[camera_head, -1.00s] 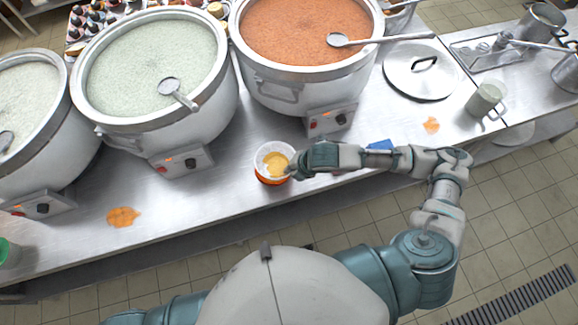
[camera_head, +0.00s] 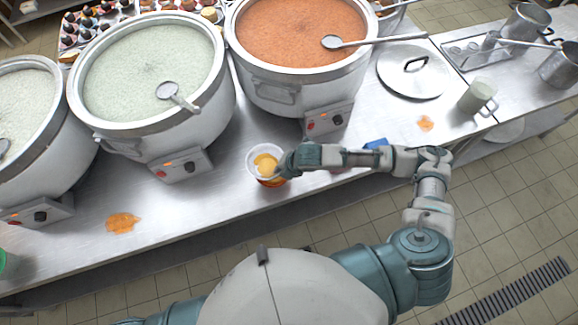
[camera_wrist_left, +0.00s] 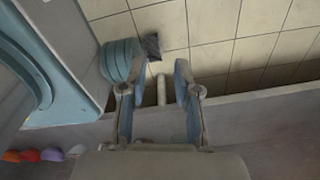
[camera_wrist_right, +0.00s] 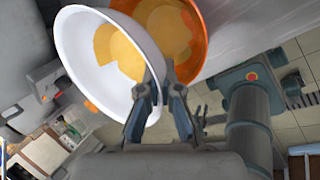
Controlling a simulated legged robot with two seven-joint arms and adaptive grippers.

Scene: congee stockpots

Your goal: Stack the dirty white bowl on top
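A white bowl (camera_head: 254,169) with yellow residue inside is at the table's front edge, left of my right gripper (camera_head: 286,163). An orange bowl (camera_head: 274,182) shows below it, mostly covered. In the right wrist view the white bowl (camera_wrist_right: 80,45) is tilted and lies partly over the orange bowl (camera_wrist_right: 192,62), which also has yellow inside. My right gripper (camera_wrist_right: 160,82) has its fingers on either side of the white bowl's rim, closed on it. Whether the bowls touch is unclear. My left gripper (camera_wrist_left: 153,75) is open and empty, seen only in its wrist view.
Large stockpots (camera_head: 150,70) stand behind, with control boxes (camera_head: 181,165) at their fronts. An orange spill (camera_head: 122,222) lies at left. A blue item (camera_head: 376,144) lies beyond my right forearm, and a lid (camera_head: 412,75) and mug (camera_head: 478,97) stand at right.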

